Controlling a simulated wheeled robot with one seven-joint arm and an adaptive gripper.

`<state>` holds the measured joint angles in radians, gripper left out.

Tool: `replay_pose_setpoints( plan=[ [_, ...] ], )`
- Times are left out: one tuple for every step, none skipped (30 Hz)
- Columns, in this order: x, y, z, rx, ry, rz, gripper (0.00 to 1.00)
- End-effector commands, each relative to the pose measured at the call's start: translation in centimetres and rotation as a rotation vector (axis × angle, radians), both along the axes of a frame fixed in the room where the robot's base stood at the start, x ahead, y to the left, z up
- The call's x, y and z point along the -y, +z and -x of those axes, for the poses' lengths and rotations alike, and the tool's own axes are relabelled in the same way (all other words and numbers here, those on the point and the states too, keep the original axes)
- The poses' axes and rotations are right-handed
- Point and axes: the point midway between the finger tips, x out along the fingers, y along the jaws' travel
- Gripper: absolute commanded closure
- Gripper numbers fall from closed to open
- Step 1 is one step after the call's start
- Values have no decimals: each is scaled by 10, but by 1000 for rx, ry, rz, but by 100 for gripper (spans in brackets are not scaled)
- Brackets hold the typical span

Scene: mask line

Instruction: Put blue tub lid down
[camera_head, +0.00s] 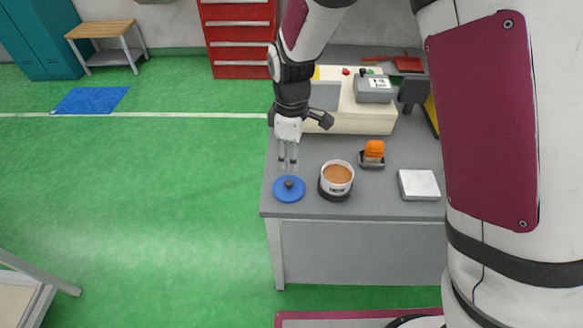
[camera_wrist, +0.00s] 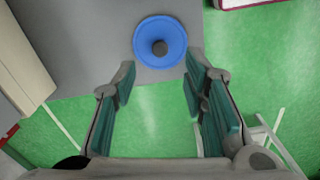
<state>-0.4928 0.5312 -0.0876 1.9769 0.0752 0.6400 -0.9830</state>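The blue tub lid (camera_head: 279,189) with its dark knob lies flat on the grey table, near the left front corner. It also shows in the wrist view (camera_wrist: 146,50), just beyond the fingertips and roughly centred between them. My gripper (camera_head: 288,164) points down above the lid, apart from it. In the wrist view my gripper (camera_wrist: 160,76) has its fingers spread wide with nothing between them. A white tub (camera_head: 337,187) with brown contents stands open on a black base, right of the lid.
The grey table (camera_head: 350,213) also bears an orange item in a dark holder (camera_head: 373,151), a white square block (camera_head: 419,185) and a grey device with a label (camera_head: 374,89) at the back. The lid is close to the table's edge; green floor lies beyond.

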Motion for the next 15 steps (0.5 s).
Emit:
replay_pose_setpoints(
  plan=[
    [0, 7, -1, 2, 0, -1, 60],
    [0, 10, -1, 2, 0, -1, 60],
    [0, 13, 0, 1, 0, -1, 60],
    [0, 15, 0, 0, 0, 0, 60],
    [0, 17, 0, 0, 0, 0, 60],
    [0, 19, 0, 1, 0, 0, 60],
    [0, 20, 0, 0, 0, 0, 60],
    [0, 21, 0, 0, 0, 0, 60],
    [0, 21, 0, 0, 0, 0, 60],
    [0, 21, 0, 0, 0, 0, 60],
    [0, 21, 0, 0, 0, 0, 60],
    [0, 22, 0, 0, -1, 0, 60],
    [1, 23, 0, 1, -4, -1, 60],
    [2, 25, 0, 4, -10, -2, 60],
    [5, 30, 1, 7, -24, -5, 60]
  ],
)
